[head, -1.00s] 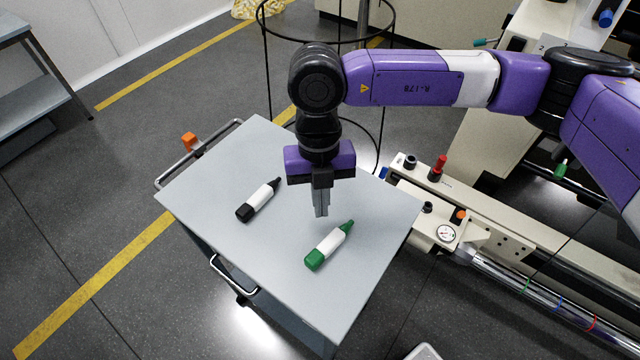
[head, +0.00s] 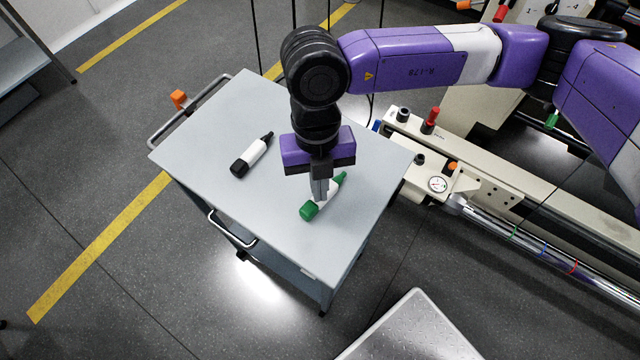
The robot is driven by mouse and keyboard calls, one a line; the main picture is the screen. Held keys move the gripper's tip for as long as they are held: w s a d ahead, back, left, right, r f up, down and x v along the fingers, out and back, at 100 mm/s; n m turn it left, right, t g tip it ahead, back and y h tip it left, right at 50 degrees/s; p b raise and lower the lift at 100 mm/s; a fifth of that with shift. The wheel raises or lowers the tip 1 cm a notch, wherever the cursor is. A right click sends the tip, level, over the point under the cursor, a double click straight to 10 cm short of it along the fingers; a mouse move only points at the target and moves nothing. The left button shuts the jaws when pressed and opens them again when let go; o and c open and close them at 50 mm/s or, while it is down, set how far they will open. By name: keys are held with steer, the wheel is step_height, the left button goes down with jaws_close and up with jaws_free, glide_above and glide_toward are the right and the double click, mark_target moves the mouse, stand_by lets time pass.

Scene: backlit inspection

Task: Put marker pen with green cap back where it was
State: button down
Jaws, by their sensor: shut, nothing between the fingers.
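The marker pen with green cap (head: 309,210) lies on the grey top of a trolley (head: 225,110). It has a white body and green ends, and lies slanted from lower left to upper right. My gripper (head: 320,198) points down with its fingers together and empty. In the picture its fingers cover the middle of the green marker. I cannot tell whether they touch it or hang above it. A second marker, with black ends and a white body (head: 253,155), lies to the left on the same top.
A cream machine bench (head: 500,185) with knobs, a gauge (head: 438,184) and a steel tube stands right of the trolley. A metal plate (head: 420,335) is at the bottom. The trolley's front is clear.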

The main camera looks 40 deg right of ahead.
steer(key=shift+w+d+f+b, duration=0.3)
steer(key=shift+w+d+b, duration=0.05)
steer(key=shift+w, duration=0.25)
steer(key=shift+w+d+f+b, duration=0.25)
steer(key=shift+w+d+b, duration=0.05)
steer(key=shift+w, duration=0.25)
steer(key=shift+w+r, duration=0.1)
steer(key=shift+w+d+r+p, duration=0.1)
steer(key=shift+r+p, duration=0.25)
steer(key=shift+r, duration=0.45)
steer(key=shift+w, duration=0.1)
